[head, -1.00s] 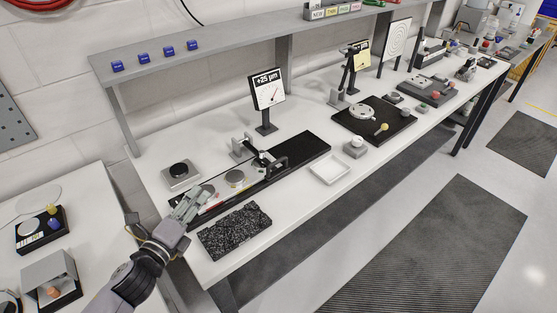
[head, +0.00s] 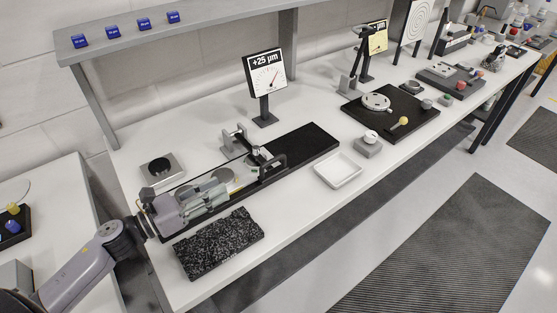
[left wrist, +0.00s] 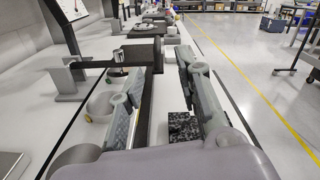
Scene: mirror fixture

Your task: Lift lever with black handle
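The fixture is a long black base (head: 306,146) on the white bench, with round silvery parts and a grey metal bracket (head: 234,140). A black handle (head: 277,167) stands at the lever near the middle of the base. My left gripper (head: 222,188) is low over the left part of the fixture, pointing right toward the handle and short of it. In the left wrist view its two fingers are apart with nothing held between them, and a dark block (left wrist: 143,52), seemingly the handle, is ahead. The gripper hides part of the fixture's left end. My right gripper is not in view.
A speckled black slab (head: 218,243) lies in front of the fixture. A white tray (head: 338,170) is to the right. A "+25 µm" display (head: 265,73) stands behind. A round dark part on a grey block (head: 162,168) is at back left. A shelf (head: 200,22) overhangs the rear.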

